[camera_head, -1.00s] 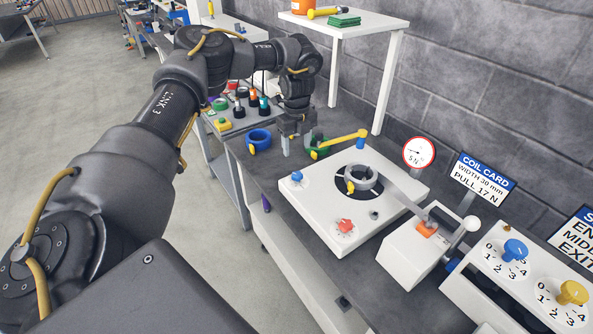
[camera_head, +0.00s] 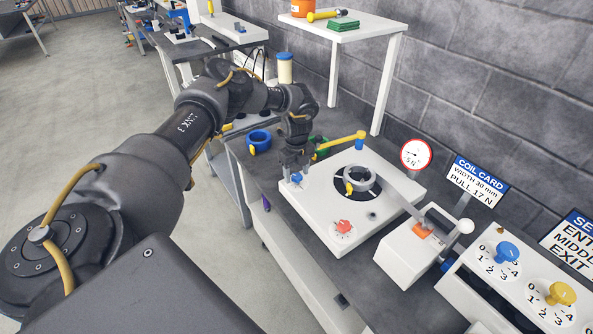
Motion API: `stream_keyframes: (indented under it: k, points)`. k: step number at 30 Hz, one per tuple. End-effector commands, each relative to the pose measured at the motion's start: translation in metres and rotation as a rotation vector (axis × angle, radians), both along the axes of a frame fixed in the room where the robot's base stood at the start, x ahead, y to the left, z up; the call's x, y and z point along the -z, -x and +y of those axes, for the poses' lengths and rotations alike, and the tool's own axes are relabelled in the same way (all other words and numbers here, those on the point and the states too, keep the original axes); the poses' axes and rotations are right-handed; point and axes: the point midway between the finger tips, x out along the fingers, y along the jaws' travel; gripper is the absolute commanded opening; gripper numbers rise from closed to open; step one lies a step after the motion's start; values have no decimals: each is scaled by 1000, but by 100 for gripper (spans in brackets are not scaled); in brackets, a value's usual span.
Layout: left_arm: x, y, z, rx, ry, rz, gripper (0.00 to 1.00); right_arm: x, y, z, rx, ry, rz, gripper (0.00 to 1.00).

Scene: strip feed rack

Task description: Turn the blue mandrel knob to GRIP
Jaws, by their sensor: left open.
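The blue mandrel knob (camera_head: 297,178) is small and sits near the left corner of the white reel unit (camera_head: 318,208). My left gripper (camera_head: 294,170) is open and points down at the knob from above. Its fingers partly cover the knob; I cannot tell whether they touch it. The knob's pointer and any GRIP marking are too small or hidden to read. A grey ring (camera_head: 359,179) with a yellow part sits in the unit's dark round opening. My right gripper is not in view.
A red knob (camera_head: 342,226) is on the same unit. A yellow-ended arm (camera_head: 343,144) stands behind the gripper. A blue roll (camera_head: 259,139) lies left. A white box (camera_head: 405,258) with an orange patch and another blue knob (camera_head: 507,252) are right.

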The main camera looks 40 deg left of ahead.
Motion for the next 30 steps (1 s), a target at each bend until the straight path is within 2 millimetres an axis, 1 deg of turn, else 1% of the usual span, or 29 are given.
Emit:
stream_keyframes:
  k: [8,11,18,19,25,30]
  points:
    - [2,0,0,0,0,0,58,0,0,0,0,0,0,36]
    - [2,0,0,0,0,0,47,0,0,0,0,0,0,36]
    - [2,0,0,0,0,0,16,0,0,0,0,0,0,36]
    - [2,0,0,0,0,0,13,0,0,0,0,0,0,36]
    - [2,0,0,16,0,0,13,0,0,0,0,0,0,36]
    - [2,0,0,86,0,0,13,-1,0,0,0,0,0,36]
